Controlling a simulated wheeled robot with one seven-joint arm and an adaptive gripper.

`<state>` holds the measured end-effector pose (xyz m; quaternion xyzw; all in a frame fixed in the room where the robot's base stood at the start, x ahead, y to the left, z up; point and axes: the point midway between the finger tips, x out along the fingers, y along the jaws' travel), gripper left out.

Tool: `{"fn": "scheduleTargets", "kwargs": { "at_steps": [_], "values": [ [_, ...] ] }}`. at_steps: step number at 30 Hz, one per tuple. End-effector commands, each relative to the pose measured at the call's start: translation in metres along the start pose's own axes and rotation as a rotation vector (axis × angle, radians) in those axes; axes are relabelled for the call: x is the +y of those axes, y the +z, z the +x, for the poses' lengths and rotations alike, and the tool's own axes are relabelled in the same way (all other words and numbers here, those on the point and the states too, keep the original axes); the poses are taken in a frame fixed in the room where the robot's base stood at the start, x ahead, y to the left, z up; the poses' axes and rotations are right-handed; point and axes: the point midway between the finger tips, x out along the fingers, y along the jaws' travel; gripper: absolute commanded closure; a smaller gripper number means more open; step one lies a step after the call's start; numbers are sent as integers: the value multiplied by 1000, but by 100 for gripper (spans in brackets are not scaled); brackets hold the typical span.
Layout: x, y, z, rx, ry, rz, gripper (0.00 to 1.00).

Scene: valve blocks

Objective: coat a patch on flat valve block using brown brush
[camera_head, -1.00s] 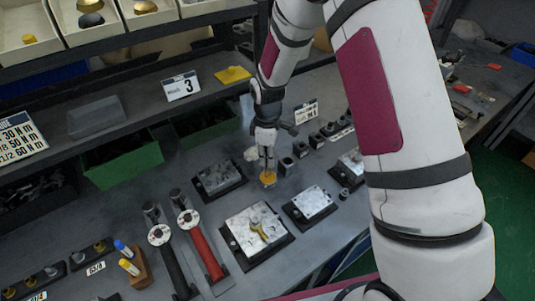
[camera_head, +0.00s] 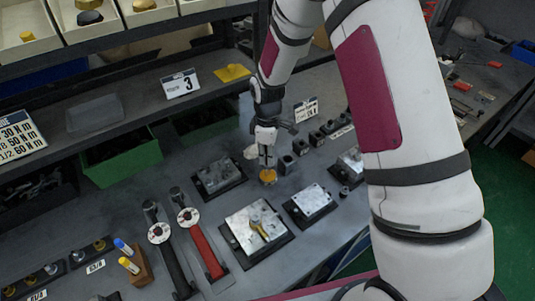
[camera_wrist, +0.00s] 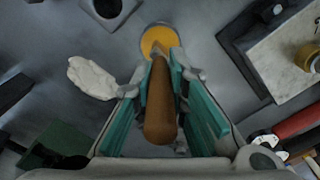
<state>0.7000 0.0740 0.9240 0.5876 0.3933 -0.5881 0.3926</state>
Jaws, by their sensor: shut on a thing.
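My gripper (camera_head: 266,152) is shut on the brown brush (camera_wrist: 162,105), whose tapered wooden handle shows between the teal fingers in the wrist view. The brush's far end is at a round pot with orange-yellow contents (camera_wrist: 158,42); I cannot tell whether it touches. The pot also shows below my gripper in the head view (camera_head: 268,177). Several valve blocks lie on dark mats: a dark grey one (camera_head: 218,173) at left, a pale one (camera_head: 312,197) at right, and a larger pale one (camera_head: 246,219) in front with a yellow fitting (camera_head: 259,230) on top. I cannot tell which is the flat one.
A crumpled white cloth (camera_wrist: 91,77) lies beside my gripper. Red-handled (camera_head: 204,246) and black-handled (camera_head: 174,261) wrenches lie at front left. A green bin (camera_head: 122,163) stands under the shelf. Small dark square blocks (camera_head: 300,146) stand behind the pale block.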

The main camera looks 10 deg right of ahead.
Motion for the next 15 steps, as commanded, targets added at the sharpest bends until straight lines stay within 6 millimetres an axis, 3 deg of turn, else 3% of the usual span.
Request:
{"fn": "scheduleTargets", "kwargs": {
  "at_steps": [15],
  "values": [
    [0,0,6,0,-1,0,100]
  ]
}}
